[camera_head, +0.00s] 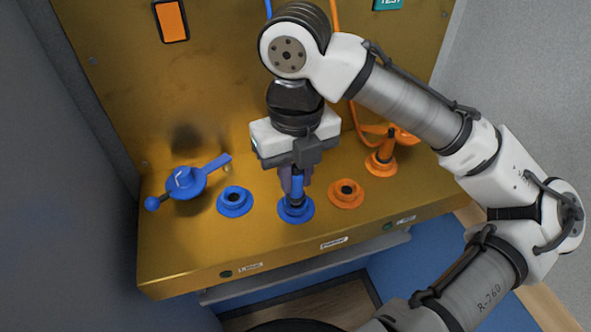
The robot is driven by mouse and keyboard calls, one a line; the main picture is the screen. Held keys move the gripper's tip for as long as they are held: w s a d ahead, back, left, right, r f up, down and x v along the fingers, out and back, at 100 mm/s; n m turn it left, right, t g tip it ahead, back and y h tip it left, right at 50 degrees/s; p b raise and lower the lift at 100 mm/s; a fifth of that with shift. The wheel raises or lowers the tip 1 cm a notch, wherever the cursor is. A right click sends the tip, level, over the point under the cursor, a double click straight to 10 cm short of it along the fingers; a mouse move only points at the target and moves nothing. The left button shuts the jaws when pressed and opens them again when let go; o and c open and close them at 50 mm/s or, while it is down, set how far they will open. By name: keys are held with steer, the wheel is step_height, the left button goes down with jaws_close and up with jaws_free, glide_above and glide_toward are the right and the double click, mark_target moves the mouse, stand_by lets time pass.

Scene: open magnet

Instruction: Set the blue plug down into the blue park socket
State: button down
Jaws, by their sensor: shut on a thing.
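My gripper (297,172) points down over the brass-coloured bench and is shut on the blue plug (297,190). The plug is upright, and its upper part is hidden by the gripper. Its lower end is at the middle blue socket (296,214); I cannot tell how deep it sits. A second blue socket (235,203) to the left is empty. The labels on the front edge are too small to read, so I cannot tell which blue socket is the park one.
A blue rotary handle (186,182) stands at the left of the bench. An empty orange socket (346,194) is right of the plug, and an orange plug (383,157) stands in another orange socket behind it. Blue and orange cables run up the back panel (230,80).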

steer(key=shift+f, duration=0.6)
stand_by(0.9)
steer(key=c, duration=1.2)
jaws_free()
